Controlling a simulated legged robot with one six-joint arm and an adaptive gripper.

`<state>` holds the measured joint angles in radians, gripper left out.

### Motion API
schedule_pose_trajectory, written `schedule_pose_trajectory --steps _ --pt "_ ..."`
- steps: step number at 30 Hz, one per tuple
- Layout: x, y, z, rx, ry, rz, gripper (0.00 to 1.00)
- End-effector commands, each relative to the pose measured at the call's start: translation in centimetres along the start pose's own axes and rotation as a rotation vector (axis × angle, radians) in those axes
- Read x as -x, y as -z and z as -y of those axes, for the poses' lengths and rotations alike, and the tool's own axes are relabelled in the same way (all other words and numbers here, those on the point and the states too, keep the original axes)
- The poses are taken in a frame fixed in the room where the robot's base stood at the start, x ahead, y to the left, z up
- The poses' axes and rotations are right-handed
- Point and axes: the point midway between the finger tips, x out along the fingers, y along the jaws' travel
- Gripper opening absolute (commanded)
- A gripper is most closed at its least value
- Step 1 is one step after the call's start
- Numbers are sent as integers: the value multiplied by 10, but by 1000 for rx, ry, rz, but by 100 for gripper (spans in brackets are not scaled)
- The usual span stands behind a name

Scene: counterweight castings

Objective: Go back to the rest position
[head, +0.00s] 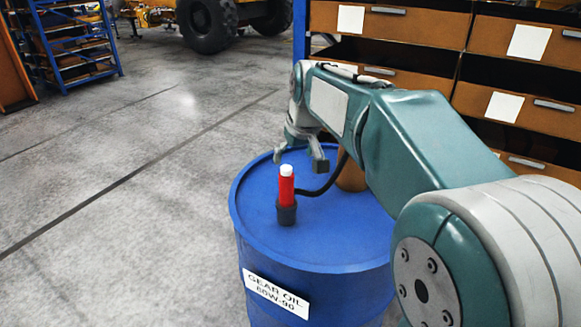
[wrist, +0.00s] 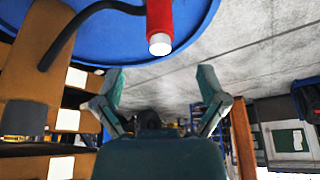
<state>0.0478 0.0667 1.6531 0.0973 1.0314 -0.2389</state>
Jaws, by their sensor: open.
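My gripper (head: 299,158) is open and empty above the far part of a blue drum (head: 335,245). Its two fingers stand apart in the wrist view (wrist: 160,72), with nothing between the tips. A red cylinder with a white cap (head: 286,187) stands upright in a dark collar on the drum top, nearer the head camera than my gripper. It shows at the top of the wrist view (wrist: 159,18), apart from the fingers. My arm hides part of the drum's right side.
A black hose (head: 318,189) runs from the red cylinder toward a brown object (head: 351,174), partly behind my arm. Shelving with brown drawers (head: 400,22) stands close behind on the right. A blue rack (head: 75,45) is at the far left. The grey floor (head: 130,180) on the left is clear.

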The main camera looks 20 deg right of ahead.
Motion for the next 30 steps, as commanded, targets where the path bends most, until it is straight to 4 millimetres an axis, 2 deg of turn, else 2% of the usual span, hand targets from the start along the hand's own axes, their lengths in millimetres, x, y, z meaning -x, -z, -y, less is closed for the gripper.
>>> schedule_pose_trajectory --steps 3,14,17,20,24,30 --pt "7 0 0 0 0 0 91" --pt "8 0 0 -1 0 0 91" --pt "12 -6 2 -3 -2 -2 91" --pt "23 -26 7 -14 -9 -11 91" --pt "41 -70 18 -40 -23 -27 91" --pt "52 -139 31 -76 -42 -49 91"
